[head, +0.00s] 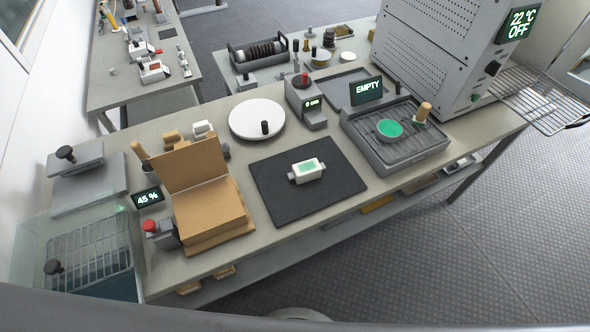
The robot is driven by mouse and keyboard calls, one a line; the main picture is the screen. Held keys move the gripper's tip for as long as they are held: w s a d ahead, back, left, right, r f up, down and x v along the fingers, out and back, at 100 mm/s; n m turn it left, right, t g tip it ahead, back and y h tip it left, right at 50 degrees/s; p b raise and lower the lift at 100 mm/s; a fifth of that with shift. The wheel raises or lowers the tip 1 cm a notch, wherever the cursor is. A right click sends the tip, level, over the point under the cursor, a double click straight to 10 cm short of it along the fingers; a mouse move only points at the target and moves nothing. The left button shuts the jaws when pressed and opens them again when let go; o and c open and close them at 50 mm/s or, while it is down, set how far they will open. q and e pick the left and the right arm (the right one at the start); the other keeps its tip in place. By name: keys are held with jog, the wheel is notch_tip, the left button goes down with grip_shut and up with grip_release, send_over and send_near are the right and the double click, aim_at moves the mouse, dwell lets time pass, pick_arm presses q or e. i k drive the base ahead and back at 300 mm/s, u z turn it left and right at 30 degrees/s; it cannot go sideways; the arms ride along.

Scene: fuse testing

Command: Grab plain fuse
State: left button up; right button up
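A white block-shaped piece with a green top and short end caps (306,170) lies on a black mat (270,192) at the middle of the bench; it looks like a fuse, but I cannot tell whether it is the plain one. A smaller whitish piece (203,129) stands behind the open cardboard box (212,208), too small to identify. Neither of my grippers shows in the head view.
A white round plate (257,119) and a small grey device (306,101) stand behind the mat. A grey tray marked EMPTY (394,150) is at right, before a large oven (440,50). A glass-walled chamber (80,255) stands at left. The mat's surroundings are fairly clear.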

aim_at(309, 170)
jog(key=u, duration=3.25)
jog(key=k, duration=2.35)
jog(key=z, duration=2.25)
